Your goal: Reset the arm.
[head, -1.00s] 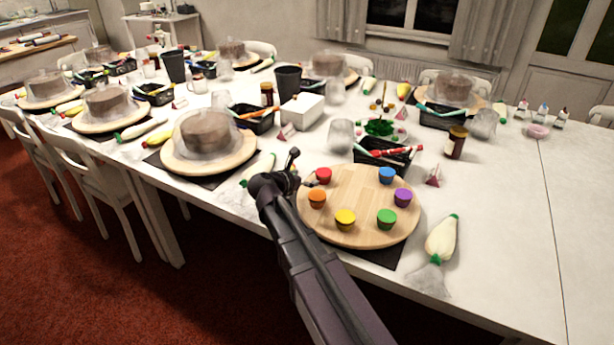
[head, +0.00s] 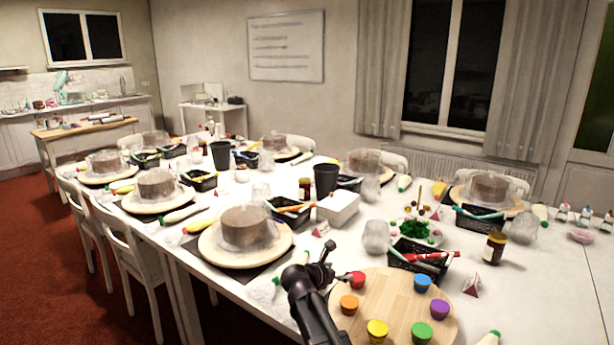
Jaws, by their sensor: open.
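My arm reaches up from the bottom of the head view. My gripper (head: 326,262) is open, and nothing shows between its fingers. It appears over the table at the left edge of the nearest round wooden turntable (head: 390,300).
A covered cake on a turntable (head: 212,248) stands left of my gripper. A black basket (head: 410,262) with red pens, a glass (head: 375,237) and a white box (head: 338,208) stand behind it. White chairs (head: 130,250) line the left side.

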